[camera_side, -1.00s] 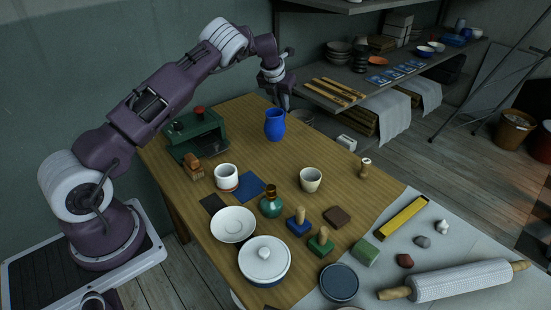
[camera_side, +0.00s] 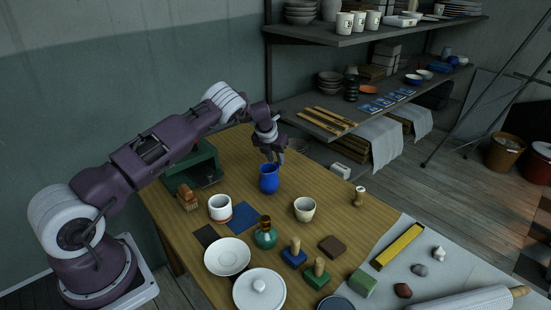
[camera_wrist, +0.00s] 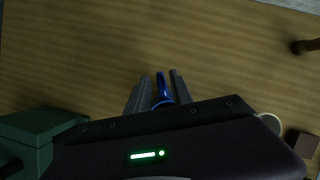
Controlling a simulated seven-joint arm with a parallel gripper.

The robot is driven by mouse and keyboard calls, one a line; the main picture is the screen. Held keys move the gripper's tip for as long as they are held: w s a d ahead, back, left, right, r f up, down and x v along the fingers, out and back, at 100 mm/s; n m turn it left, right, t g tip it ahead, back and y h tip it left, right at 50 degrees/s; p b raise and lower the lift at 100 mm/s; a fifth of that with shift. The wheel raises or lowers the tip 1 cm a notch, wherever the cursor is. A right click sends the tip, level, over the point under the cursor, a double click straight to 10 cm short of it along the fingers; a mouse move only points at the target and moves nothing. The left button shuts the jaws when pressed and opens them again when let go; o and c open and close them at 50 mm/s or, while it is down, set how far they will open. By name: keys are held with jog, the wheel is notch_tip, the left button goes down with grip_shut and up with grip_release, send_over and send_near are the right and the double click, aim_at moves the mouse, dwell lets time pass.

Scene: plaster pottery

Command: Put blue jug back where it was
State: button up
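The blue jug (camera_side: 269,181) stands upright on the wooden table, beyond the cream cup, in the side view. My gripper (camera_side: 278,158) is just above and behind its rim. In the wrist view a narrow blue part of the jug (camera_wrist: 161,92), probably its handle, shows between the two fingers of my gripper (camera_wrist: 160,78). Small gaps show on both sides of it, so the fingers look open around it. My gripper's dark body hides most of the jug in the wrist view.
A cream cup (camera_side: 305,210) stands in front and right of the jug, a white mug (camera_side: 220,208) to its front left. A green box (camera_side: 191,170) is at the left edge. A wooden stamp (camera_side: 359,196) stands at right. Bare table surrounds the jug.

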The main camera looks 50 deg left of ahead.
jog(key=shift+r, duration=0.1)
jog(key=s+d+r+m+h, duration=0.1)
jog(key=s+d+r+m, duration=0.25)
jog(key=r, duration=0.45)
jog(key=s+d+r+m, duration=0.2)
jog(key=s+d+r, duration=0.15)
jog(key=r, duration=0.45)
jog(key=s+d+r+m+h, duration=0.1)
jog(key=s+d+r+m, duration=0.2)
jog(key=r, duration=0.4)
jog(key=s+d+r+m+t+h, duration=0.1)
jog(key=s+d+r+m+h, duration=0.1)
jog(key=s+d+r+m, duration=0.9)
jog(key=s+d+f+m+y, duration=0.1)
jog(key=s+d+m, duration=0.2)
jog(key=s+m, duration=0.7)
jog(key=s+d+f+m+y, duration=0.1)
jog(key=s+d+m, duration=0.3)
jog(key=s+m, duration=0.7)
jog(key=s, duration=0.3)
jog(key=shift+s+f, duration=0.15)
jog(key=shift+f, duration=0.05)
